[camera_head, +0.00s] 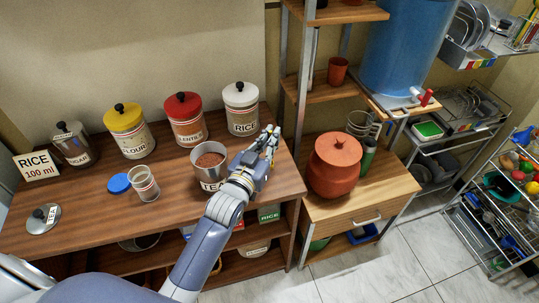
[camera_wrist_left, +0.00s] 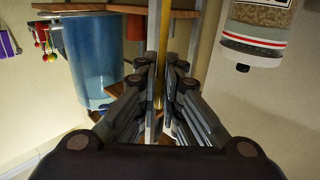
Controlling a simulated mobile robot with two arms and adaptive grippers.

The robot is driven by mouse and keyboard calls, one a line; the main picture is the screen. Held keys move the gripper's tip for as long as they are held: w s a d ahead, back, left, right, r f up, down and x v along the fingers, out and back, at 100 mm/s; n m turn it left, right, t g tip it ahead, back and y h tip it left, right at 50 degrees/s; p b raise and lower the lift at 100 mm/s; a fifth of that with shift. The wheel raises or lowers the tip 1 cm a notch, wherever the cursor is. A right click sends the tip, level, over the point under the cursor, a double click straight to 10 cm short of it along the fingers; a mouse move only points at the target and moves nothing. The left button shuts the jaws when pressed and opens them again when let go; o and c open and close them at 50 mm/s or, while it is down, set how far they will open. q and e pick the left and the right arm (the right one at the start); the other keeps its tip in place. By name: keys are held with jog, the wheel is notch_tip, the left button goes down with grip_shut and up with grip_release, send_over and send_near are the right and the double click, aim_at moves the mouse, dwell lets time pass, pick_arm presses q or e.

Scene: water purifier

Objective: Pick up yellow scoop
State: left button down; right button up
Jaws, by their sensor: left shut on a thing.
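My left gripper (camera_head: 270,135) is above the right end of the wooden counter, in front of the rice canister (camera_head: 241,110) and right of the open tea canister (camera_head: 209,160). In the left wrist view, the left gripper (camera_wrist_left: 160,88) has its fingers close together around a narrow yellow strip, which looks like part of the yellow scoop (camera_wrist_left: 167,55). The rest of the scoop cannot be made out, and it does not show in the head view. My right gripper is not in view.
Lidded canisters stand along the back of the counter (camera_head: 95,208). A small clear cup (camera_head: 144,183), a blue lid (camera_head: 119,184) and the tea lid (camera_head: 43,218) lie at the left. A metal-post shelf with a clay pot (camera_head: 334,168) and blue water container (camera_head: 405,45) stands right.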

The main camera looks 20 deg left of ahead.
pick_arm(q)
jog(key=shift+r, duration=0.6)
notch_tip(320, 180, up, 2)
jog(key=shift+r, duration=0.1)
jog(key=s+d+r+b, duration=0.1)
jog(key=s+b, duration=0.2)
jog(key=s, duration=1.3)
jog(key=shift+r, duration=0.35)
